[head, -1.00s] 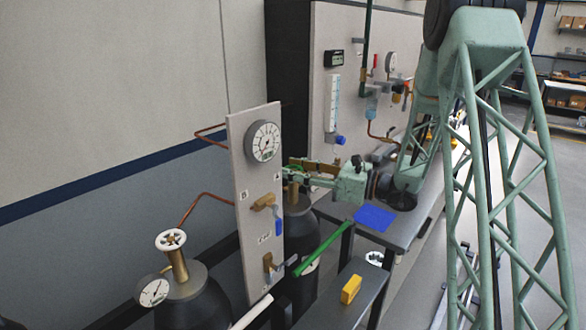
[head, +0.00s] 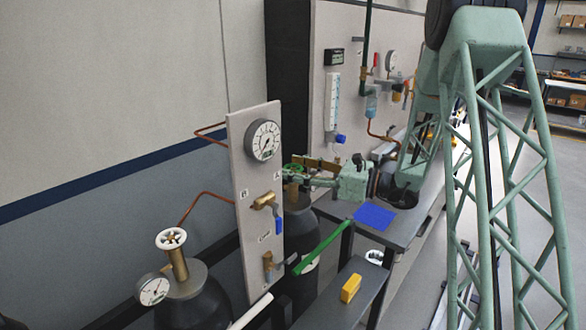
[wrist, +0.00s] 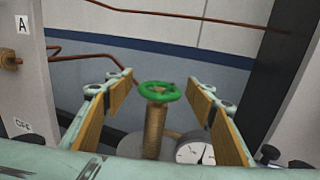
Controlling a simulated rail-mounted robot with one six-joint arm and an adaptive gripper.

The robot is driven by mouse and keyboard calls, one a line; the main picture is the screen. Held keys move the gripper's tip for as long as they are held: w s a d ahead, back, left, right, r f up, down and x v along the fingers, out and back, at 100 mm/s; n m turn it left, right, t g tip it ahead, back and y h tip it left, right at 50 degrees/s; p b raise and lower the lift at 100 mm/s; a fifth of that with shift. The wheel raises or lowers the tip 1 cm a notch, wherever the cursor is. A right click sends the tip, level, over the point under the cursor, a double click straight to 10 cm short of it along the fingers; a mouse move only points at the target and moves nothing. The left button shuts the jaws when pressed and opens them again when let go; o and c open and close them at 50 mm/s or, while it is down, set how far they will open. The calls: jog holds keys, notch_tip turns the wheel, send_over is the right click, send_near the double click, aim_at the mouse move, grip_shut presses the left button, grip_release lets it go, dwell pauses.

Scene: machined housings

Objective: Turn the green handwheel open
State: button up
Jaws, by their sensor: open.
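The green handwheel (wrist: 159,91) sits on top of a brass valve stem (wrist: 153,132) in the wrist view. In the head view the handwheel (head: 294,168) is small and partly hidden by my gripper (head: 300,176). My gripper's jaws are open, with wood-coloured pads left and right of the handwheel in the wrist view (wrist: 161,84). The handwheel shows between the jaws, with a visible gap on each side. I cannot tell how deep it lies between them.
A panel (head: 240,215) with a dial and blue-handled valve stands left of my gripper. A white-handwheel cylinder (head: 190,300) stands at front left. A white gauge (wrist: 195,152) sits beside the brass stem. A green bar (head: 321,249) and yellow block (head: 351,288) are below.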

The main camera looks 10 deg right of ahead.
jog(key=v, duration=1.1)
jog(key=shift+s+d, duration=0.25)
jog(key=shift+d, duration=0.05)
dwell(0.7)
